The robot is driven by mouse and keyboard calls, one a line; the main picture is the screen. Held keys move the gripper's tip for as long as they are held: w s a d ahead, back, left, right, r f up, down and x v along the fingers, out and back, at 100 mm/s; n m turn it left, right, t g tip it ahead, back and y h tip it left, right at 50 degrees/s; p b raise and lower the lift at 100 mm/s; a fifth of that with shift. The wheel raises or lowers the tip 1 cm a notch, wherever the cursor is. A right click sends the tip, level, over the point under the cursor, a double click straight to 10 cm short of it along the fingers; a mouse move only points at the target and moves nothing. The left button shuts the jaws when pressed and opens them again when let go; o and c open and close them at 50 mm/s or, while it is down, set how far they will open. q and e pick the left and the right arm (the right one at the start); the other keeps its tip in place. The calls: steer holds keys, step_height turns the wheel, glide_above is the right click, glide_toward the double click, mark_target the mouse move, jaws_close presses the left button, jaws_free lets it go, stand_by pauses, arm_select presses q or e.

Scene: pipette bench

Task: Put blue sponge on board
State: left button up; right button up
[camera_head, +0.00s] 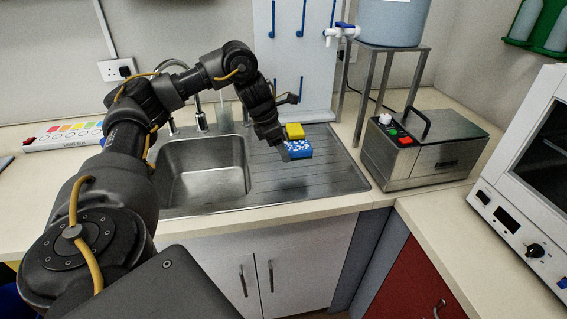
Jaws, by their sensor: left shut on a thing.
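A blue sponge (299,149) with a speckled face shows at the ribbed metal draining board (322,172), right of the sink basin. My left gripper (284,146) comes down from above at the sponge's left edge and is shut on it. The fingertips are small and partly hidden, and I cannot tell whether the sponge touches the board. A yellow sponge (294,131) shows right behind the blue one. My right gripper is not in view.
The steel sink basin (203,172) is empty, with a tap (200,112) behind it. A white panel with blue pegs (293,50) stands at the back. A metal stand (382,80) and a steel bath unit (430,148) are at right. The front of the draining board is clear.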

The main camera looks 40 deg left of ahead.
mark_target(287, 168)
arm_select(q)
steer(key=f, duration=0.1)
steer(key=w+a+f, duration=0.1)
steer(key=w+f, duration=0.1)
steer(key=shift+a+b, duration=0.3)
steer(key=shift+a, duration=0.05)
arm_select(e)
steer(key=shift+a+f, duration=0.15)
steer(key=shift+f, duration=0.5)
